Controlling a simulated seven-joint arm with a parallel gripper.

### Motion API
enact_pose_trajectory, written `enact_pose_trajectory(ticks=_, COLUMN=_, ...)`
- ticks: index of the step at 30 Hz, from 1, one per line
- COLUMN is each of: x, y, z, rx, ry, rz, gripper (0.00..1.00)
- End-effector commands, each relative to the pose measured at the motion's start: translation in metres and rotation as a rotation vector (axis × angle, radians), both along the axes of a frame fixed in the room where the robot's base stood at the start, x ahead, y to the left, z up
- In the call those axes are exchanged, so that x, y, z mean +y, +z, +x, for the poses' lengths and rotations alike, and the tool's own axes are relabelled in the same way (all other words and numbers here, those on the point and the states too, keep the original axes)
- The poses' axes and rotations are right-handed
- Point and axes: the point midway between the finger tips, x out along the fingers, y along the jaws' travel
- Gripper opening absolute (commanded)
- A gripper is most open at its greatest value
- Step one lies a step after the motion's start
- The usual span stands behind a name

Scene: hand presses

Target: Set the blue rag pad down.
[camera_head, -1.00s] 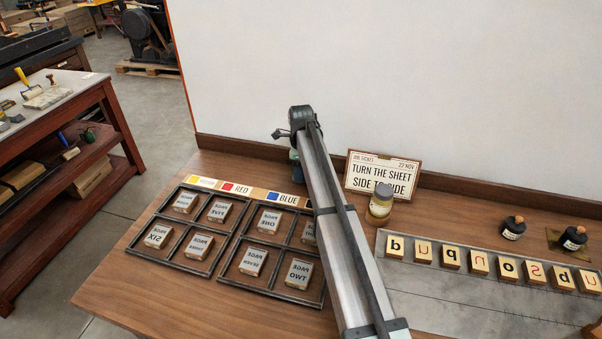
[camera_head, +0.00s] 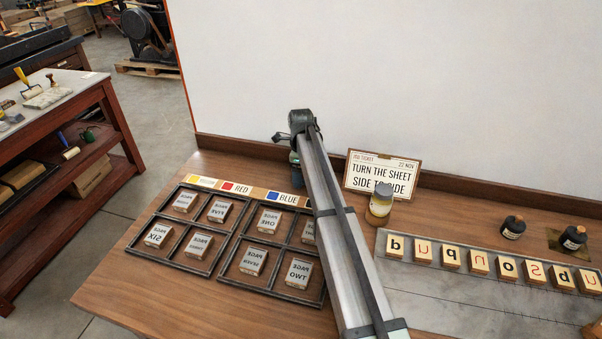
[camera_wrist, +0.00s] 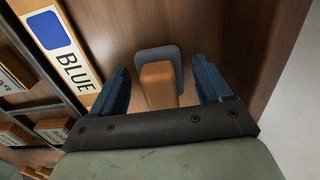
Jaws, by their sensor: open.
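The blue rag pad (camera_wrist: 174,54) has a dull blue-grey base and a wooden handle (camera_wrist: 158,86). In the wrist view it appears to rest on the brown wooden bench top, right of the BLUE label (camera_wrist: 62,48). My gripper (camera_wrist: 164,88) is open, with one blue finger on each side of the handle and a visible gap on both sides. In the head view my gripper (camera_head: 295,160) is low at the back of the bench beside the label strip. The pad is mostly hidden there behind my arm.
Dark wooden frames (camera_head: 216,270) with lettered blocks lie left of my arm. A jar (camera_head: 380,205) and a ticket sign (camera_head: 383,175) stand to the right. A metal plate (camera_head: 460,300) with letter tiles is further right. A wall closes the back.

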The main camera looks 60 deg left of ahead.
Motion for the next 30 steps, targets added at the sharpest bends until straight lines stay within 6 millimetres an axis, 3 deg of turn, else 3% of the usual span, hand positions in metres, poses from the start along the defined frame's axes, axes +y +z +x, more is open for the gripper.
enact_pose_trajectory(ticks=7, x=0.001, y=0.018, z=0.000, rx=-0.001, ry=0.000, rz=0.002, gripper=0.78)
enact_pose_trajectory(ticks=21, x=0.001, y=0.100, z=0.000, rx=-0.001, ry=0.000, rz=0.001, gripper=0.78)
enact_pose_trajectory(ticks=30, x=0.000, y=0.122, z=0.000, rx=0.000, ry=0.000, rz=0.000, gripper=0.78)
